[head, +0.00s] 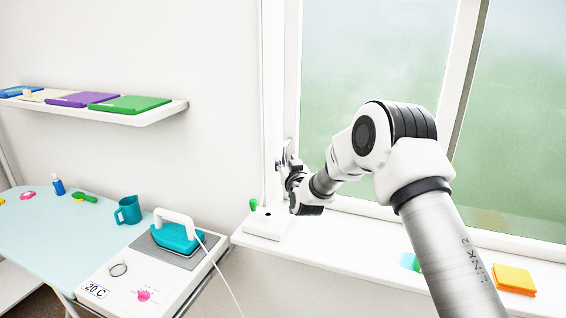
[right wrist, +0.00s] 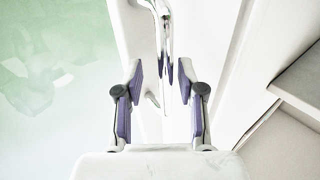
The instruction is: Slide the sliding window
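The sliding window (head: 380,80) has a white frame and misty green-grey glass, with a white upright bar (head: 461,75) between its panes. Its left frame post (head: 287,70) carries a metal handle (head: 290,150), partly hidden by my right gripper (head: 288,172) in the head view. In the right wrist view my right gripper (right wrist: 160,80) is open, with its purple-padded fingers apart. The handle (right wrist: 163,25) lies ahead of the gap, its lower part reaching between the fingertips. I cannot tell whether they touch. My left gripper is not in view.
A white sill (head: 345,235) runs below the window, with orange sticky notes (head: 514,279) at the right and a small white box (head: 268,222) at the left. A teal iron (head: 178,232) stands on the ironing board (head: 60,225) at left. A shelf (head: 150,116) hangs above it.

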